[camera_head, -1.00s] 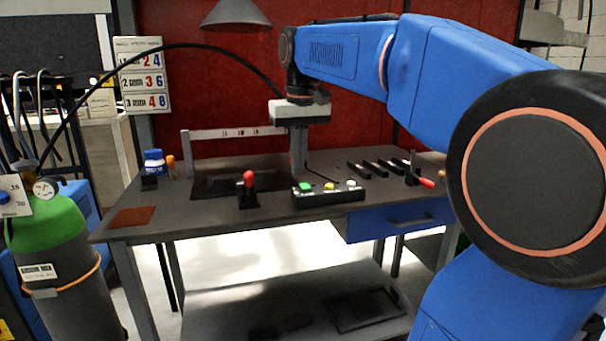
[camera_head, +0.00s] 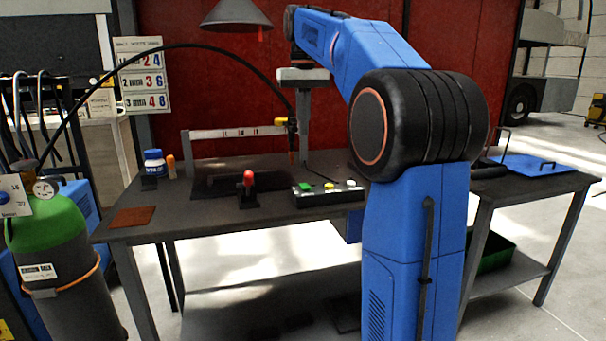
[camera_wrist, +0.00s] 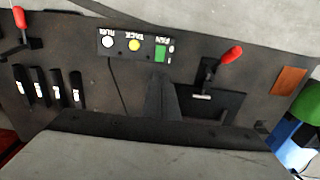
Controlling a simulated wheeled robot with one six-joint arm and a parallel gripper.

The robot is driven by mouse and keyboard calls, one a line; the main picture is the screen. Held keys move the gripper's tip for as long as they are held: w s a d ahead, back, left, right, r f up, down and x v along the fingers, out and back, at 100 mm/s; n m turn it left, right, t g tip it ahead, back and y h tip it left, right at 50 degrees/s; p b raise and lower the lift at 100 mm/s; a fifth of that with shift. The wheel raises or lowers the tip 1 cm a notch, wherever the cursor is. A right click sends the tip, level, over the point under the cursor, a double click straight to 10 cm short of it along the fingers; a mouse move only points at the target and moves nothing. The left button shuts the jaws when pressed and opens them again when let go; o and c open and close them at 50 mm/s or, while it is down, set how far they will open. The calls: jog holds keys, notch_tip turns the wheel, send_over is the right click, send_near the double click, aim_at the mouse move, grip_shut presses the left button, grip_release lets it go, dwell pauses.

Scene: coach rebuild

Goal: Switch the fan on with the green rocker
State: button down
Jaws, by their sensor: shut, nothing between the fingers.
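A dark switch box (camera_head: 325,196) sits on the front part of the workbench. Its green rocker (camera_head: 304,187) is at the left end, with a yellow control and a white one to its right. In the wrist view the green rocker (camera_wrist: 161,52) is beside an upside-down FAN label; I cannot tell which way it is tipped. My gripper (camera_head: 303,158) points down above the bench, behind the box in the head view, shut and empty. In the wrist view my gripper (camera_wrist: 160,80) appears just below the rocker, apparently apart from it.
A red-handled lever (camera_head: 249,182) stands left of the box. A yellow-and-black torch (camera_head: 288,123) hangs near my gripper on a black hose. A lamp-like hood (camera_head: 236,14) is overhead. Several dark bars (camera_wrist: 38,84) lie on the bench. A brown patch (camera_head: 133,217) is at front left.

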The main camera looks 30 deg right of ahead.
aim_at(304, 186)
notch_tip(304, 186, down, 14)
jog(key=shift+f, duration=0.1)
dwell(0.7)
jog(key=shift+f, duration=0.15)
dwell(0.4)
jog(key=shift+s, duration=0.1)
jog(key=shift+s+a, duration=0.2)
jog(key=shift+s, duration=0.35)
jog(key=shift+r, duration=0.2)
